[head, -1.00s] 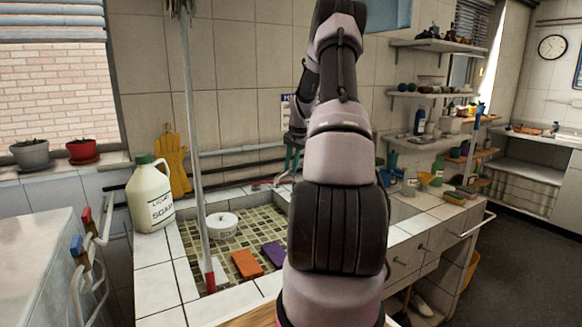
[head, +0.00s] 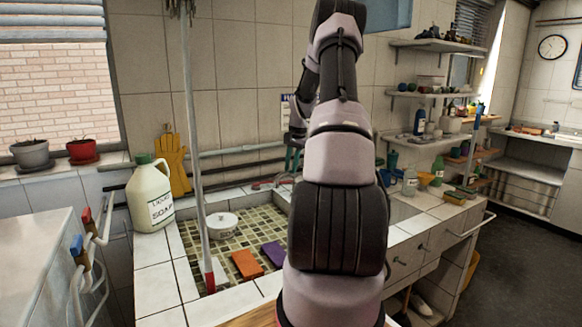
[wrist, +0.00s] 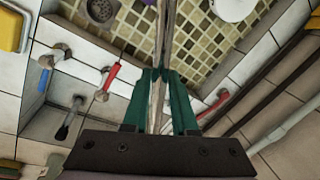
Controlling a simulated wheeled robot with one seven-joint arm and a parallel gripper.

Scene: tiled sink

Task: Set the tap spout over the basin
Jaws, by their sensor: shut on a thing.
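The tap spout (wrist: 160,45) is a thin metal bar in the wrist view. It runs from between my fingers up over the mosaic floor of the basin (wrist: 205,55). My gripper (wrist: 160,76) has green fingers shut on the spout. A tap handle with a red grip (wrist: 112,76) is to the left of the fingers, and another red handle (wrist: 213,104) is to the right. In the head view, the tiled basin (head: 225,243) is left of my arm. My green fingers (head: 292,158) show only partly there, and my arm hides the spout.
A white round item (head: 221,222), an orange sponge (head: 247,264) and a purple sponge (head: 275,252) lie in the basin. A soap jug (head: 151,198) is on the tiled ledge. Pipes (head: 235,150) run along the wall.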

